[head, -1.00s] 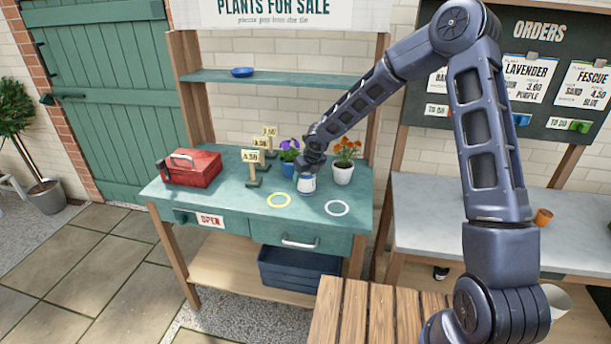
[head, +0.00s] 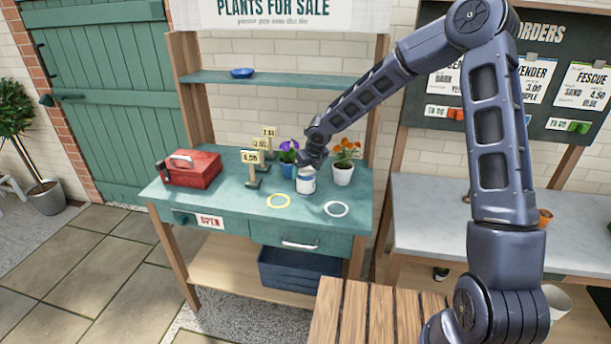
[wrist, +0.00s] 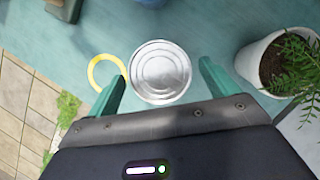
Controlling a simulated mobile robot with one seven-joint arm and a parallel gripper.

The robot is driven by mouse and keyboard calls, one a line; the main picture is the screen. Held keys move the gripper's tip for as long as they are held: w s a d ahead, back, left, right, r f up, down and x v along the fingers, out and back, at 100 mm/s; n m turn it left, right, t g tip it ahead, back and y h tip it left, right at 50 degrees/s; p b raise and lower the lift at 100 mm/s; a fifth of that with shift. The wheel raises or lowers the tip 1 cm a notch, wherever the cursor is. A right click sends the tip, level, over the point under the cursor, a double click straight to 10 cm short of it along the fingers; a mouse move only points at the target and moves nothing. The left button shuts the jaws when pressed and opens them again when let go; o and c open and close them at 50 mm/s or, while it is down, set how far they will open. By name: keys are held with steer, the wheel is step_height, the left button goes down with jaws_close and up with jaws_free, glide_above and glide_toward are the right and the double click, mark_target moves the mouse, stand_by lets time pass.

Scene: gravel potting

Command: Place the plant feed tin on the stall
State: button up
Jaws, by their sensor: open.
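The plant feed tin (head: 306,182) is a small white can standing upright on the green stall top (head: 235,195), behind and between the yellow ring and the white ring. In the wrist view its round silver lid (wrist: 160,72) shows from above. My gripper (wrist: 163,85) is open, with one green finger to each side of the tin and gaps between fingers and tin. In the head view my gripper (head: 310,160) is just above and behind the tin, its fingers mostly hidden.
A purple-flowered pot (head: 288,168) stands behind the tin and an orange-flowered pot (head: 342,172) to its right. The yellow ring (head: 279,200) and white ring (head: 336,209) lie bare in front.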

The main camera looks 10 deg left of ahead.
steer(key=v, duration=0.8)
steer(key=shift+d+r, duration=0.1)
steer(key=s+d+r+m+h, duration=0.2)
steer(key=d+r+m, duration=0.2)
steer(key=d+m, duration=0.5)
steer(key=s+d+r+m+t+h, duration=0.15)
steer(key=d+r+m, duration=0.4)
steer(key=d, duration=0.55)
steer(key=s+d+r+m+h, duration=0.2)
steer(key=s+d+r+m, duration=0.1)
steer(key=d+m, duration=0.55)
steer(key=s+d+r+m+y, duration=0.1)
steer(key=s+d+r+m, duration=0.1)
steer(key=s+d+m, duration=0.6)
steer(key=s+d+r+m+y, duration=0.1)
steer(key=s+d+r+m, duration=0.2)
steer(key=s+d+m, duration=0.5)
steer(key=s+m, duration=0.3)
steer(key=m, duration=0.3)
steer(key=shift+s+d+r, duration=0.2)
steer(key=shift+s+d, duration=0.1)
steer(key=shift+s, duration=0.1)
